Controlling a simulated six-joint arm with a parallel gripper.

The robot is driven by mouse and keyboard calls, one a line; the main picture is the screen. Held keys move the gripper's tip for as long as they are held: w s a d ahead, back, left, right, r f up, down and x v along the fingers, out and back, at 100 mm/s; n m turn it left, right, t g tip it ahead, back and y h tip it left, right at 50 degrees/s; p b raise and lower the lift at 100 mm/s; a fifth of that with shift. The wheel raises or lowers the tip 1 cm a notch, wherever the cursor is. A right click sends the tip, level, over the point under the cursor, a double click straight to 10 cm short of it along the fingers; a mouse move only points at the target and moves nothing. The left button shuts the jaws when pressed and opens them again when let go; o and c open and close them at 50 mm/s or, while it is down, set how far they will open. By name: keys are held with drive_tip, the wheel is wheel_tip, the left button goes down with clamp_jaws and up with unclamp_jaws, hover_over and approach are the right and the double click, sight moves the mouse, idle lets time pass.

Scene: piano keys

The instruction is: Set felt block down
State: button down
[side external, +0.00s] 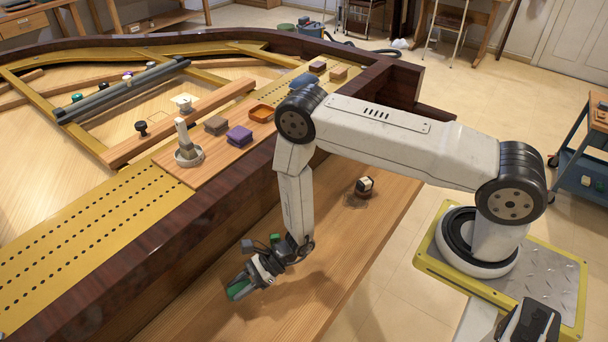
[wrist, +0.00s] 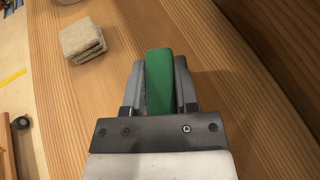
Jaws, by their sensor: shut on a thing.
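The felt block (wrist: 160,82) is green and long. In the wrist view it stands between the two fingers of my gripper (wrist: 160,68), which is shut on it. In the side view my gripper (side external: 246,282) hangs low over the front wooden bench (side external: 345,230), and the green block (side external: 238,290) shows at its fingertips. Whether the block touches the wood is hard to tell. The lower part of the block is hidden by my gripper in the wrist view.
A pale square stack (wrist: 82,40) lies on the wood at upper left in the wrist view. A small dark and cream object (side external: 365,185) sits farther right on the bench. A raised wooden shelf holds a purple block (side external: 239,136) and an orange tray (side external: 261,113). Bare wood surrounds my gripper.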

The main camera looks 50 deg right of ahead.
drive_tip(key=shift+w+a+f, duration=0.1)
drive_tip(key=shift+w+f, duration=0.1)
drive_tip(key=shift+f, duration=1.65)
drive_tip(key=shift+f, duration=0.15)
drive_tip(key=shift+c, duration=1.9)
unclamp_jaws()
drive_tip(key=shift+r, duration=0.25)
drive_tip(key=v, duration=1.2)
